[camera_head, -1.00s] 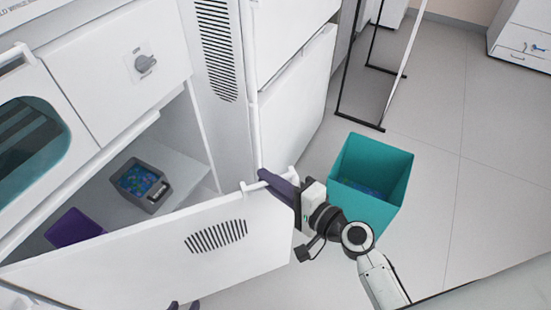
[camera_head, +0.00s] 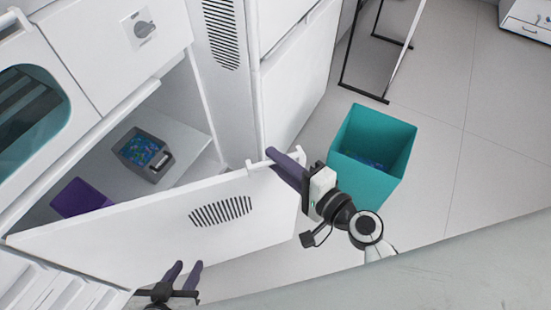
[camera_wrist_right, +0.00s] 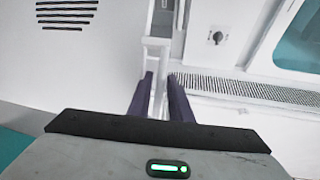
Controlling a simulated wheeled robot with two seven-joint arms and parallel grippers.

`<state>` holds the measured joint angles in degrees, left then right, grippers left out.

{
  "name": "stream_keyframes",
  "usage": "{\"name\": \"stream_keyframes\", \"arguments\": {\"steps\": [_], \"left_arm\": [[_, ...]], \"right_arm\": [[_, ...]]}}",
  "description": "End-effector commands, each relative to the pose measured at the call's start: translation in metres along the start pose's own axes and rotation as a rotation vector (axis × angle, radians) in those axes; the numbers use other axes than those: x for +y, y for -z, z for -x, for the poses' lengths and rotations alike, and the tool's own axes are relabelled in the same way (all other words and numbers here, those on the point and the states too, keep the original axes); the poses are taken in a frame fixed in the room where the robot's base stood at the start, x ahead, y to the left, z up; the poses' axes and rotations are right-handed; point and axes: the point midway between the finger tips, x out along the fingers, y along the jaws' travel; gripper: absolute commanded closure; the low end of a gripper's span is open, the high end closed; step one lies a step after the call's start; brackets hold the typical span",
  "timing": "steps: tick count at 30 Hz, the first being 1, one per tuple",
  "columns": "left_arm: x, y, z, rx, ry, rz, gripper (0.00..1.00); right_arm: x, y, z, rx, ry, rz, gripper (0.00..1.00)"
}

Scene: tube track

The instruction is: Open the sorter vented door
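The white vented door (camera_head: 150,235) with dark slots stands swung out from the sorter in the head view. In the right wrist view its slotted face (camera_wrist_right: 66,14) is at upper left. A white handle (camera_head: 257,164) sits at its upper right edge. My right gripper (camera_head: 284,156) is at that handle with its two purple fingers apart. In the right wrist view the white handle bar (camera_wrist_right: 157,88) runs between the fingers, with a slight gap visible. My left gripper (camera_head: 184,272) is at the bottom of the head view, open and empty, in front of the door.
The open compartment holds a grey bin (camera_head: 146,155) with blue-green bits and a purple bin (camera_head: 80,198). A teal bin (camera_head: 372,148) stands on the floor right of my right gripper. A black-framed stand (camera_head: 365,93) is behind it. Floor on the right is clear.

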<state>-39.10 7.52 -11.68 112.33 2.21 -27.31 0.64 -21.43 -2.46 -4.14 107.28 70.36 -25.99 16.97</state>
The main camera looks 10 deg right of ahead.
Motion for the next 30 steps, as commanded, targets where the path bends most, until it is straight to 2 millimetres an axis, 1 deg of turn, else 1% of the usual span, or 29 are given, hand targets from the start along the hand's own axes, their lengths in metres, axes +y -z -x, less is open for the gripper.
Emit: {"name": "stream_keyframes", "arguments": {"steps": [9, 12, 15, 19, 26, 27, 30], "left_arm": [[0.002, -0.007, -0.006, 0.0, -0.005, -0.003, 0.69], [0.003, -0.007, -0.008, 0.002, -0.007, -0.005, 0.69], [0.004, -0.009, -0.01, 0.0, -0.008, -0.005, 0.69], [0.005, -0.01, -0.01, -0.005, -0.009, -0.005, 0.69], [0.005, -0.009, -0.01, -0.004, -0.01, -0.004, 0.69], [0.005, -0.009, -0.01, -0.004, -0.01, -0.004, 0.69], [0.005, -0.009, -0.01, -0.002, -0.01, -0.004, 0.69]], "right_arm": [[0.004, -0.001, 0.061, -0.002, -0.005, 0.001, 0.82], [0.004, -0.001, 0.077, -0.003, -0.004, 0.001, 0.82], [0.003, -0.001, 0.088, -0.002, -0.004, -0.001, 0.82], [0.001, -0.001, 0.095, -0.002, -0.002, 0.0, 0.82], [0.001, -0.001, 0.095, -0.002, -0.002, -0.001, 0.82], [0.001, -0.001, 0.095, -0.002, -0.002, -0.001, 0.85], [0.005, -0.002, 0.095, -0.003, -0.015, 0.024, 1.0]]}}
